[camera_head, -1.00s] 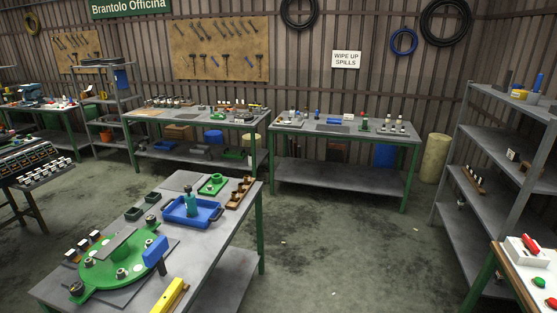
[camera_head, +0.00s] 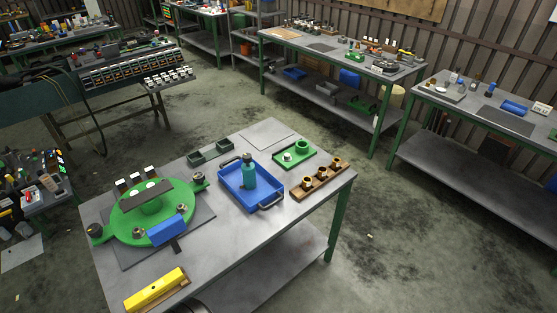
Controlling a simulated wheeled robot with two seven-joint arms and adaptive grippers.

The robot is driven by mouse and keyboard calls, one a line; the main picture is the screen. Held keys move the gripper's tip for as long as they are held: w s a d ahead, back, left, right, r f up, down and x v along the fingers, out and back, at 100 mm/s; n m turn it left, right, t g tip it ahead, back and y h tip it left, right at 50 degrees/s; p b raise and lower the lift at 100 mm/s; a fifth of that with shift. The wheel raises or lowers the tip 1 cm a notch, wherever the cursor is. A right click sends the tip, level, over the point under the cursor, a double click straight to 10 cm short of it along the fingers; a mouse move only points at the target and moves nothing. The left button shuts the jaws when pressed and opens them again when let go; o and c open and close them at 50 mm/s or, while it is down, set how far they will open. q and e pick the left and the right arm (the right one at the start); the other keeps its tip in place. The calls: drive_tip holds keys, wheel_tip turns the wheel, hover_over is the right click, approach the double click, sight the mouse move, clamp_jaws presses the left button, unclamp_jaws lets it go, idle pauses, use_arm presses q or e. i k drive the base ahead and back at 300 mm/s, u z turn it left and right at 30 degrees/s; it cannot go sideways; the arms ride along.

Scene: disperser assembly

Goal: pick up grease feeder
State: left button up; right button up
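A teal bottle-like item with a dark top (camera_head: 248,171), which looks like the grease feeder, stands upright in a blue tray (camera_head: 268,203) with dark handles. The tray lies near the middle of the grey workbench (camera_head: 224,245). Neither of my grippers shows in the head view, so I cannot see whether they are open or shut.
Left of the tray is a green round fixture (camera_head: 125,222) with a blue block (camera_head: 168,230). A yellow piece (camera_head: 155,288) lies at the front edge. A green tray (camera_head: 293,156) and a wooden holder (camera_head: 320,180) lie right. Open floor surrounds the bench.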

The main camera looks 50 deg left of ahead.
sight(248, 173)
drive_tip(key=i, duration=2.3)
drive_tip(key=u, duration=4.3)
